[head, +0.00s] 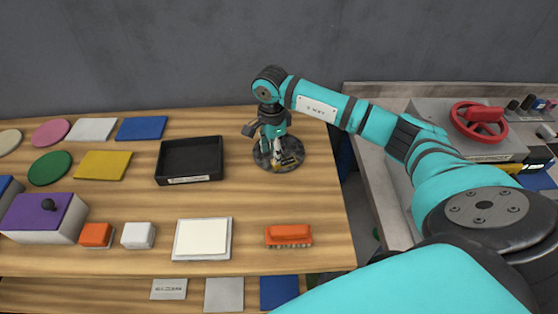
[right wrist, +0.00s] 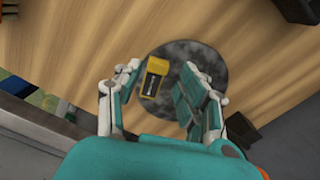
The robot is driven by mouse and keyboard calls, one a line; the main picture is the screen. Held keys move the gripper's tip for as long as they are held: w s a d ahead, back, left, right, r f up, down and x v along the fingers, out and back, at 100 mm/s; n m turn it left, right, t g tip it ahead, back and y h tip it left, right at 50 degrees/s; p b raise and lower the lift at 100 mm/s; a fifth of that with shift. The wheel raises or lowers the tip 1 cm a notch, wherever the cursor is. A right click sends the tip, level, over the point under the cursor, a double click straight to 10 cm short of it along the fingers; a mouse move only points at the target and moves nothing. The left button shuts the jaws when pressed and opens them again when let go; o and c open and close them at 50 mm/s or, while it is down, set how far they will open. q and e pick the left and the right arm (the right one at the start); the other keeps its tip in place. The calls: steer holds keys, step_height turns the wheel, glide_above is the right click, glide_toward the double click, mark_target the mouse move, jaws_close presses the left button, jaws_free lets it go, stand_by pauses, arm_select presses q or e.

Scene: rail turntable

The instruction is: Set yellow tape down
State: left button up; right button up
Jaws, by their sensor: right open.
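The yellow tape, a small yellow and black block-like item (right wrist: 153,78), lies on a dark grey mottled round disc (right wrist: 205,58) in the right wrist view. In the head view the disc (head: 262,161) sits at the right of the wooden table, and the yellow item (head: 289,160) shows partly beside my gripper. My right gripper (head: 275,158) points down over the disc. In the right wrist view its fingers (right wrist: 161,72) are spread, with the yellow item between them, nearer the left finger, and a gap on the right. My left gripper is out of view.
A black tray (head: 190,160) stands left of the disc. An orange brush (head: 289,236) and a white square pad (head: 202,239) lie at the front. Coloured mats (head: 103,165) fill the left. A red valve wheel (head: 480,121) stands on the right-hand bench.

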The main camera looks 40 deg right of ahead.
mark_target(284, 161)
step_height(284, 161, down, 4)
steer(key=shift+s+d+r+p, duration=0.1)
steer(key=shift+r+p, duration=0.05)
steer(key=shift+p, duration=0.6)
steer(key=shift+f, duration=0.35)
steer(key=shift+c, duration=0.5)
steer(key=c, duration=0.4)
steer(key=shift+r, duration=0.2)
